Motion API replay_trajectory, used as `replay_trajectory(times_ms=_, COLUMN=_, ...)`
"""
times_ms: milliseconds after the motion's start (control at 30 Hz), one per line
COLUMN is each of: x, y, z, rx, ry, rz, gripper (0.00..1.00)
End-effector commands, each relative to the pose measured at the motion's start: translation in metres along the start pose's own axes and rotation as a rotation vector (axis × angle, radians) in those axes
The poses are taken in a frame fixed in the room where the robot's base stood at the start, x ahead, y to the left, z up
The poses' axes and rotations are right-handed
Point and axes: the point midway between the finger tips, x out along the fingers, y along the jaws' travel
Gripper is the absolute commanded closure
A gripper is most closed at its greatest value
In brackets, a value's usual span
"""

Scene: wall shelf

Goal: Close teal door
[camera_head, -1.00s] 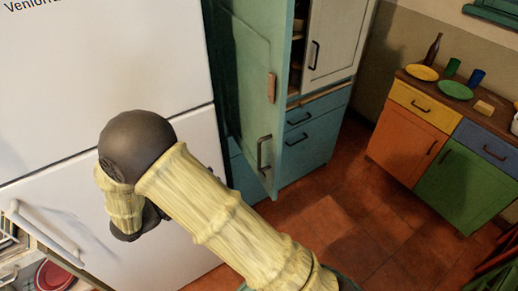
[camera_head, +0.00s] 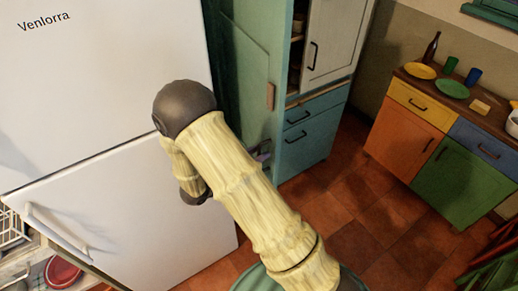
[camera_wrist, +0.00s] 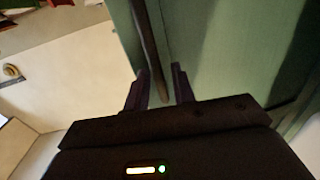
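The teal door (camera_head: 258,60) of the tall cupboard stands open in the head view, its edge facing the room. In the wrist view its green surface (camera_wrist: 215,50) fills the middle and right. A dark bar handle (camera_wrist: 150,45) runs down it, its lower end between my fingers. My gripper (camera_wrist: 157,88) is open, one finger on each side of the handle. I cannot tell whether either finger touches it. In the head view my arm covers most of the gripper; a fingertip (camera_head: 264,155) shows at the lower door beside the handle.
A white fridge (camera_head: 100,110) stands close on the left of my arm. A cupboard with a pale door (camera_head: 335,40) and teal drawers (camera_head: 308,125) is behind the teal door. Colourful low cabinets (camera_head: 405,135) stand at the right. The red tiled floor (camera_head: 350,215) between is clear.

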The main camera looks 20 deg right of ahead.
Motion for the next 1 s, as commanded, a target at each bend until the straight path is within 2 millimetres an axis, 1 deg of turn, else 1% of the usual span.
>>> replay_trajectory(times_ms=100, x=0.007, y=0.001, z=0.000, rx=0.000, ry=0.000, rz=0.001, gripper=0.75)
replay_trajectory(times_ms=367, x=0.007, y=0.000, z=0.001, rx=0.000, ry=0.000, rz=0.000, gripper=0.75)
replay_trajectory(times_ms=400, x=0.007, y=0.000, z=0.001, rx=0.000, ry=0.000, rz=0.000, gripper=0.83)
replay_trajectory(times_ms=500, x=0.007, y=0.000, z=0.000, rx=0.000, ry=0.000, rz=0.000, gripper=1.00)
replay_trajectory(times_ms=800, x=0.008, y=0.000, z=0.000, rx=0.000, ry=0.000, rz=-0.002, gripper=1.00)
replay_trajectory(times_ms=1000, x=0.019, y=0.000, z=0.000, rx=0.001, ry=0.001, rz=-0.018, gripper=1.00)
